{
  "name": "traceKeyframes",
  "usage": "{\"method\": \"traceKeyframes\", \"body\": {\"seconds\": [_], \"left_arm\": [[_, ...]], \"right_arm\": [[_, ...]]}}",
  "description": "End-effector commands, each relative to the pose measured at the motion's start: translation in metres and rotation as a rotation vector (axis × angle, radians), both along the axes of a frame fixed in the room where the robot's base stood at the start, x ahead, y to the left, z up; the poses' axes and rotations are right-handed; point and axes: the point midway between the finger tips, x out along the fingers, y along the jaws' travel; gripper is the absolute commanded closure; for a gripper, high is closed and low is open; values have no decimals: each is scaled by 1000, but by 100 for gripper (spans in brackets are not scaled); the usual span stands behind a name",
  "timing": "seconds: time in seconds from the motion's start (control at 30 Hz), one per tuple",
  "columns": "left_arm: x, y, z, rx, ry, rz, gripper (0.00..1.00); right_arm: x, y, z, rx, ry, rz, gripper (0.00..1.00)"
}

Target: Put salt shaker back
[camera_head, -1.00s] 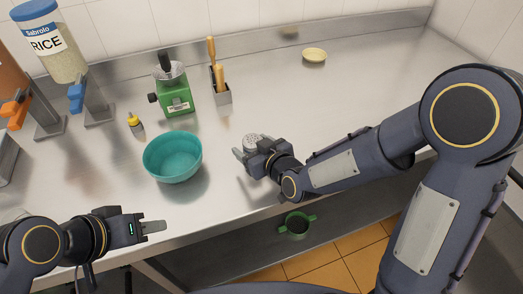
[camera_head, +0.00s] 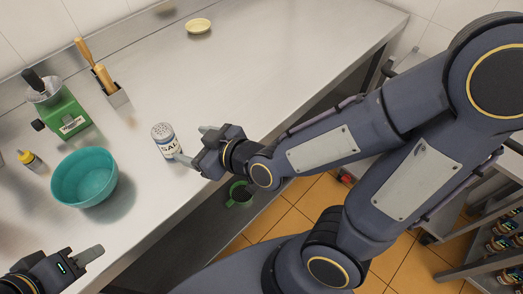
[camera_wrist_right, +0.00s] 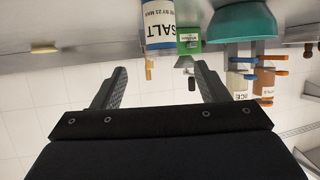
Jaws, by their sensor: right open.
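The salt shaker (camera_head: 165,141), a white cylinder with a blue band and a pale perforated top, stands upright on the steel counter. It also shows in the right wrist view (camera_wrist_right: 159,28), beyond the fingertips and inverted in the picture. My right gripper (camera_head: 194,146) is open and empty just to the right of the shaker, its fingers spread toward it. Both fingers show apart in the right wrist view (camera_wrist_right: 160,82). My left gripper (camera_head: 88,256) is at the lower left near the counter's front edge; its jaw gap cannot be made out.
A teal bowl (camera_head: 84,177) stands left of the shaker, with a small yellow-capped bottle (camera_head: 30,160), a green scale (camera_head: 62,115) and a utensil holder (camera_head: 116,95) behind. A pale dish (camera_head: 198,26) lies far back. A shelf cart with jars (camera_head: 505,245) stands at right.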

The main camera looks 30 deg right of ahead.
Motion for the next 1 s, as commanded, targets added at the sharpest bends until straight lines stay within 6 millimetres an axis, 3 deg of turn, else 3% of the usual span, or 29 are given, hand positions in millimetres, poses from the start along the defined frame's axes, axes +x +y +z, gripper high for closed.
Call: {"method": "traceKeyframes", "body": {"seconds": [0.13, 0.23, 0.4, 0.5, 0.7, 1.0], "left_arm": [[0, 0, 0, 0, 0, 0, 64], [0, 0, 0, 0, 0, 0, 64], [0, 0, 0, 0, 0, 0, 64], [0, 0, 0, 0, 0, 0, 64], [0, 0, 0, 0, 0, 0, 64], [0, 0, 0, 0, 0, 0, 64]], "right_arm": [[-4, -29, 5, 36, 105, -61, 32], [-19, -62, 8, 74, 245, -134, 32], [-70, -114, 11, 138, 503, -275, 32], [-102, -133, 12, 167, 622, -348, 32], [-140, -147, 11, 191, 751, -421, 32], [-143, -147, 11, 192, 766, -423, 32]]}}
